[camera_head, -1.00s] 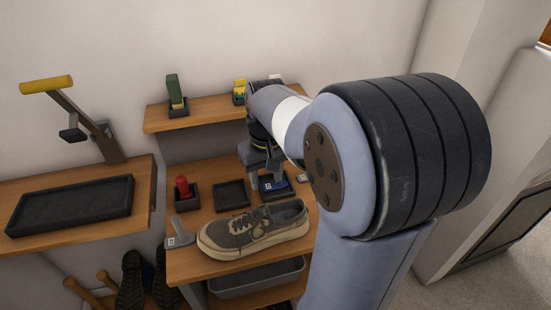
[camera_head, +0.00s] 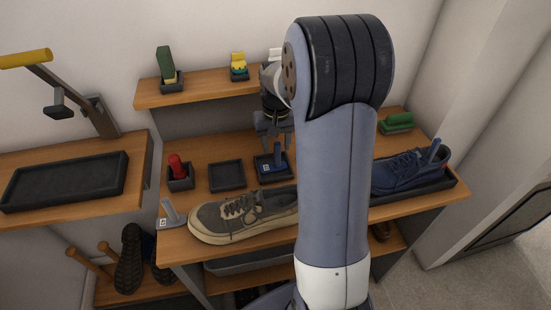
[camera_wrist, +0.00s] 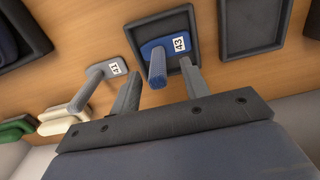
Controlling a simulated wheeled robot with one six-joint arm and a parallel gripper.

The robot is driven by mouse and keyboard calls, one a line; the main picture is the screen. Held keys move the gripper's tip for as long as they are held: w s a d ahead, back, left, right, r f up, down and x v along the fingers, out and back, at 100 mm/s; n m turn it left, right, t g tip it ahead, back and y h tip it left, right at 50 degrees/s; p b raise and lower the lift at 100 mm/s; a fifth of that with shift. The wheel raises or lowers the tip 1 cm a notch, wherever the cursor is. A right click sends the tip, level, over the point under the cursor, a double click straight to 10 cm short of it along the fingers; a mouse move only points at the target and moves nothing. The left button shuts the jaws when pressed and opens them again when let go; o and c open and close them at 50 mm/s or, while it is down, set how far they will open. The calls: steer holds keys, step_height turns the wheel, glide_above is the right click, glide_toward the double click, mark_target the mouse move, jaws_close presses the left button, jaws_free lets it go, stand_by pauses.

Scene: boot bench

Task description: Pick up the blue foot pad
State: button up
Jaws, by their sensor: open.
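The blue foot pad (camera_head: 274,166) sits in a small black tray (camera_head: 258,178) on the middle shelf, behind the grey shoe. In the wrist view the pad (camera_wrist: 172,42) shows a white label that seems to read 43, and a blue upright handle (camera_wrist: 157,66). My gripper (camera_head: 274,143) is open, above and just behind the pad in the head view. In the wrist view its two fingers (camera_wrist: 161,74) are spread, with the handle appearing between them. I cannot tell how far down the fingers reach along the handle. Nothing is held.
A grey pad (camera_wrist: 116,68) with its own handle lies beside the tray. An empty black tray (camera_head: 226,176) and a red-handled object (camera_head: 178,168) stand left. The grey shoe (camera_head: 240,218) is in front, a blue shoe (camera_head: 408,172) right. The upper shelf (camera_head: 205,87) is behind.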

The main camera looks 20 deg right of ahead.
mark_target(277, 166)
step_height(277, 166, down, 3)
steer(key=shift+s+d+f, duration=0.1)
steer(key=shift+f, duration=0.1)
jaws_close()
stand_by(0.4)
